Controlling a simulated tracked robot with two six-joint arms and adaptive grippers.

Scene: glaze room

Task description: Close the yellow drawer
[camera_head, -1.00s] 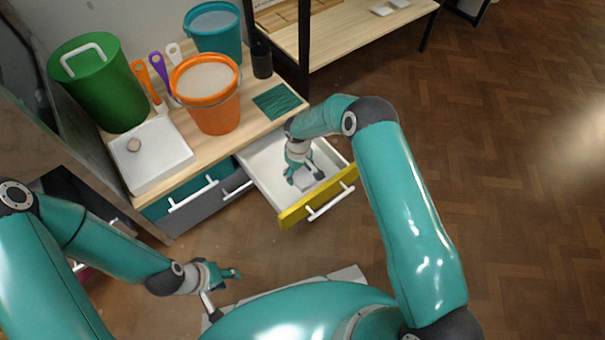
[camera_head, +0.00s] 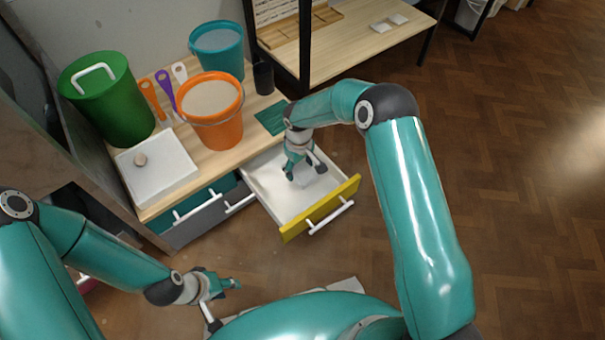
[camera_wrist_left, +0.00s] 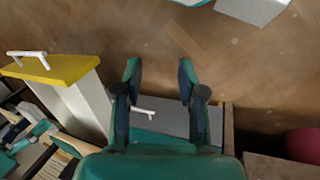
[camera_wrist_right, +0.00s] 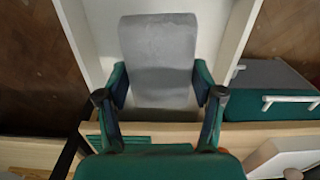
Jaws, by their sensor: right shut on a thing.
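The yellow drawer (camera_head: 322,207) stands pulled out of the cabinet, with a white handle (camera_head: 331,217) on its yellow front and a white inside. It also shows at the left of the left wrist view (camera_wrist_left: 62,69). My right gripper (camera_head: 304,172) is over the drawer's inside. In the right wrist view, its fingers (camera_wrist_right: 160,90) are shut on a grey slab-like thing (camera_wrist_right: 158,55). Whether this thing touches the drawer floor I cannot tell. My left gripper (camera_head: 228,291) is open and empty, low in front of the cabinet and apart from the drawer.
On the cabinet top stand an orange bucket (camera_head: 213,125), a teal bucket (camera_head: 218,55), a green canister (camera_head: 108,105), a dark cup (camera_head: 263,78) and a white tray (camera_head: 155,175). Closed teal and grey drawers (camera_head: 205,222) are left of the yellow one. Floor at right is clear.

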